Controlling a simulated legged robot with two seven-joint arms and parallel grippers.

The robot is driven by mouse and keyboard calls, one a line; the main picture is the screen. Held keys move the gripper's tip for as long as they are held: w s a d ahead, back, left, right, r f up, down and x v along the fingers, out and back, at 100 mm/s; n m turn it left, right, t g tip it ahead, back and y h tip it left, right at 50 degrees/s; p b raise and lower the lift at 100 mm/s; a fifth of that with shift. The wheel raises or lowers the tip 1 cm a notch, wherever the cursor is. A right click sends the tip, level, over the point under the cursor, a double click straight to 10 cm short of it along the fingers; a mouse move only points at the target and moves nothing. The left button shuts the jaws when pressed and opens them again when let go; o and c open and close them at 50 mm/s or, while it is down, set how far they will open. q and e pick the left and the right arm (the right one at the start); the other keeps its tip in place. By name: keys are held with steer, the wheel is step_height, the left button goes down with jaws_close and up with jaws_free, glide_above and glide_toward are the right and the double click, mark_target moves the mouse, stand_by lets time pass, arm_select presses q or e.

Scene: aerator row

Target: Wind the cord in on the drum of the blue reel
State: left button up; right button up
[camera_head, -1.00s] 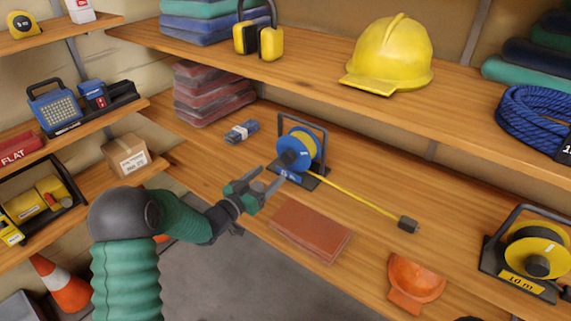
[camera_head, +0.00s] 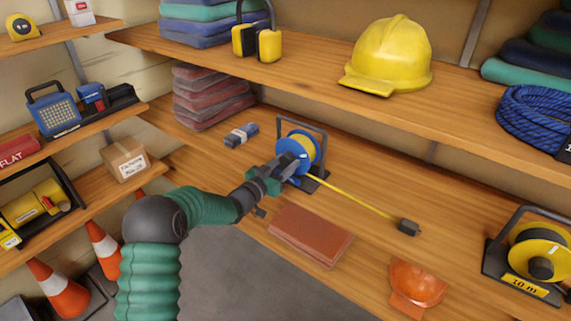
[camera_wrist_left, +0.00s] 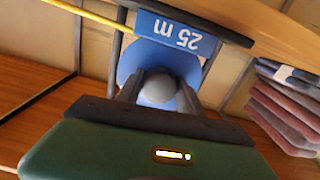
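The blue reel (camera_head: 299,151) stands upright on the middle shelf in its dark frame, with yellow cord on its drum. The yellow cord (camera_head: 350,194) runs out to the right along the shelf to a dark plug (camera_head: 408,227). My left gripper (camera_head: 287,163) is at the front of the reel. In the left wrist view its two fingers (camera_wrist_left: 160,92) stand apart, one on each side of the round grey knob (camera_wrist_left: 158,87) on the blue drum face. Whether they touch the knob is unclear. The reel's "25 m" label (camera_wrist_left: 167,33) shows there. My right gripper is out of view.
A brown flat stack (camera_head: 310,235) lies in front of the reel, and an orange scoop-like item (camera_head: 417,283) lies farther right. A second, yellow reel (camera_head: 540,251) stands at the right. An upper shelf with a yellow helmet (camera_head: 390,57) hangs over the back.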

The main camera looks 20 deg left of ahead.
arm_select(q)
steer(key=c, duration=0.6)
